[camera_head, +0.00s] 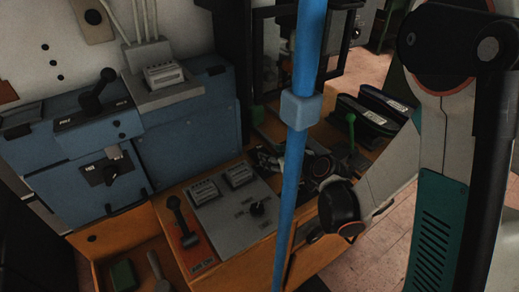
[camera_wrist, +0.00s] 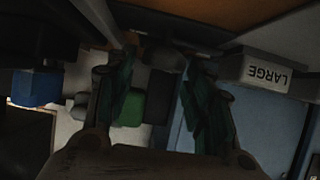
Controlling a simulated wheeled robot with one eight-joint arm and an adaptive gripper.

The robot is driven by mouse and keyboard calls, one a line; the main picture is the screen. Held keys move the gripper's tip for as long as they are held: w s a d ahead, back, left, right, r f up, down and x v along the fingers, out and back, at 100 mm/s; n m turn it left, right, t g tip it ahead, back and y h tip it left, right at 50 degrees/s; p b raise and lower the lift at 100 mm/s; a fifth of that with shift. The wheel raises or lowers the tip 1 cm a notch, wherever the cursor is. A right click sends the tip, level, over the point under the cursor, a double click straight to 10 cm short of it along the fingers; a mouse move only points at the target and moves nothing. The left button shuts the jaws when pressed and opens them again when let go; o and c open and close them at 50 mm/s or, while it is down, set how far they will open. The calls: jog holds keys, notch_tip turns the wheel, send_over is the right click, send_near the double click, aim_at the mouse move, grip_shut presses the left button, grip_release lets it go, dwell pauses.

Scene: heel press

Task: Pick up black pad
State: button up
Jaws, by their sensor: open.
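My gripper (camera_wrist: 158,85) is open in the wrist view, with one dark green finger on each side. A dark block (camera_wrist: 158,97) and a green block (camera_wrist: 128,108) show beyond the gap between the fingers; I cannot tell whether either is a pad. In the head view my gripper (camera_head: 268,158) is over the workbench, partly hidden by the blue pole. Two long black pieces with white labels, the front one (camera_head: 366,117) and the rear one (camera_head: 388,102), lie at the right, apart from my gripper. I cannot tell whether they are pads or holders.
A blue pole (camera_head: 308,60) stands before the bench. A blue machine (camera_head: 75,145) stands left. A green-handled lever (camera_head: 351,130) is near the black pieces. A box marked LARGE (camera_wrist: 265,72) appears upside down.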

aim_at(261, 147)
jog(key=shift+w+a+f, duration=0.1)
jog(key=shift+w+a, duration=0.5)
jog(key=shift+w, duration=0.25)
jog(key=x, duration=0.2)
jog(key=r+b+x, duration=0.1)
jog(key=x, duration=0.2)
jog(key=shift+w+a, duration=0.1)
jog(key=shift+w, duration=0.1)
jog(key=shift+s, duration=0.1)
grip_shut()
